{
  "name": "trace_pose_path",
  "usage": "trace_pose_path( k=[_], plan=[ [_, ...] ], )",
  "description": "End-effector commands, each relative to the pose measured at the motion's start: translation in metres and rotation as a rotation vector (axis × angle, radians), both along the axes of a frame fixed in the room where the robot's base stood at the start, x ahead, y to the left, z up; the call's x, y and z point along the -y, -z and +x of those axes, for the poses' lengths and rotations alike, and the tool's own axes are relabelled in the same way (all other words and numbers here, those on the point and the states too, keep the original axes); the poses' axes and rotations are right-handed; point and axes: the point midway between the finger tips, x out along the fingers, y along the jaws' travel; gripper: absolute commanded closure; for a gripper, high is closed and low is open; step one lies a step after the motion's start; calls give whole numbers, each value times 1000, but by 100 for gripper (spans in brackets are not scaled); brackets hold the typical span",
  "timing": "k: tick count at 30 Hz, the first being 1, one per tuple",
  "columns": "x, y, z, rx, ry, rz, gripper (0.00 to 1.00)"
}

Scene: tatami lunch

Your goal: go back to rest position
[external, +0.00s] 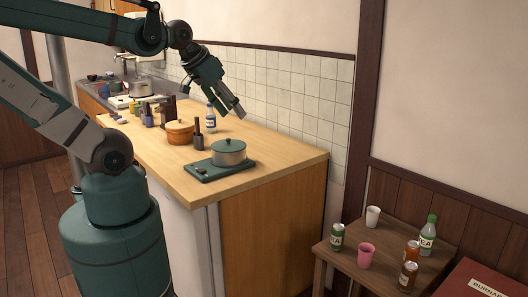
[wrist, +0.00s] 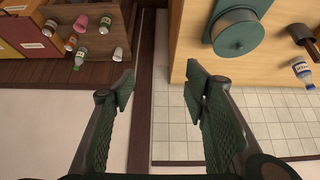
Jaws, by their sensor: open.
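My gripper (external: 232,107) is in the air above the wooden counter (external: 270,172), near the tiled wall, pointing down and to the right. It is open and empty; in the wrist view, the two green fingers (wrist: 160,84) stand wide apart with nothing between them. A green pot with a lid (external: 229,152) sits on a green burner plate (external: 203,172) below my gripper. The pot also shows at the top right of the wrist view (wrist: 238,36).
An orange pot (external: 179,132), a white-and-blue bottle (external: 211,119) and other kitchenware stand farther back on the counter. A low wooden table (external: 335,259) at right holds a white cup (external: 373,217), a pink cup (external: 366,256), a green bottle (external: 428,236) and several cans. The tiled wall (external: 300,95) is close behind.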

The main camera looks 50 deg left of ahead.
Motion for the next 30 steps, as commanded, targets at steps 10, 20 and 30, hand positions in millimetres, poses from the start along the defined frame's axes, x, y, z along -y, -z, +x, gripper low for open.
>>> trace_pose_path(
  k=[10, 20, 30],
  plan=[
    [0, 24, 0, 0, 0, 0, 54],
    [0, 23, 0, 0, 0, 0, 54],
    [0, 23, 0, 0, 0, 0, 54]
  ],
)
